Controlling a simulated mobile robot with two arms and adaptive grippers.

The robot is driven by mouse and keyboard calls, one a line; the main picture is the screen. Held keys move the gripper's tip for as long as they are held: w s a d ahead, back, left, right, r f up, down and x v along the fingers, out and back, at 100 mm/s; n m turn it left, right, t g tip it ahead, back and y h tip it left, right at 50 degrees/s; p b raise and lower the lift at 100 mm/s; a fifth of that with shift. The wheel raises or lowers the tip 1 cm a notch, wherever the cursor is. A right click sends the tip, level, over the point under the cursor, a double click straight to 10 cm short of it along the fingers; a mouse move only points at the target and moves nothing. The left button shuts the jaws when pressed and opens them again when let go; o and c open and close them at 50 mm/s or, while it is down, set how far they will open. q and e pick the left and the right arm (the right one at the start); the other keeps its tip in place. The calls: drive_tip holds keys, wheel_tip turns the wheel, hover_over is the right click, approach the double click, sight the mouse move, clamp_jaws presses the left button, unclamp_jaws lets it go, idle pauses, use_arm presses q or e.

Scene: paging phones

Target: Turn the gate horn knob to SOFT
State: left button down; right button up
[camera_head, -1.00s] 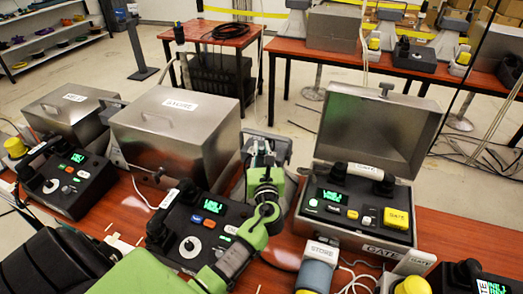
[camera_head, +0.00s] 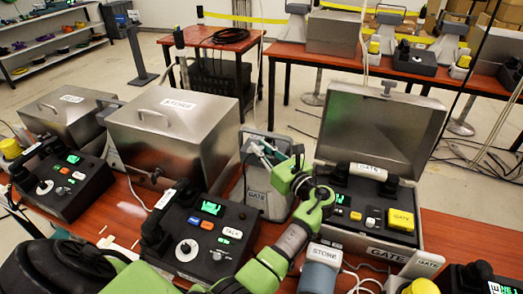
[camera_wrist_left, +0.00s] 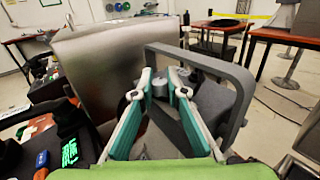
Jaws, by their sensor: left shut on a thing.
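The gate horn (camera_head: 257,198), a grey upright unit labelled GATE, stands on the red table between the two large metal cases. In the left wrist view its dark grey handle frame (camera_wrist_left: 215,68) arches beyond my fingers. My left gripper (camera_head: 264,150) is at the top of the horn. In the left wrist view its teal and white fingers close in on a small grey round knob (camera_wrist_left: 160,86) and are shut on it. The fingers partly hide the knob. I cannot read any SOFT mark or see where the knob points. My right gripper is not in view.
A closed case labelled STORE (camera_head: 175,125) stands left of the horn. The open GATE case (camera_head: 365,245) with its phone is on the right, close to my left arm. A black phone (camera_head: 205,235) with a white dial lies in front. Loose cables lie at the lower right.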

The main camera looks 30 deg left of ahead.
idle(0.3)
use_arm(q)
drive_tip(key=c, duration=2)
unclamp_jaws()
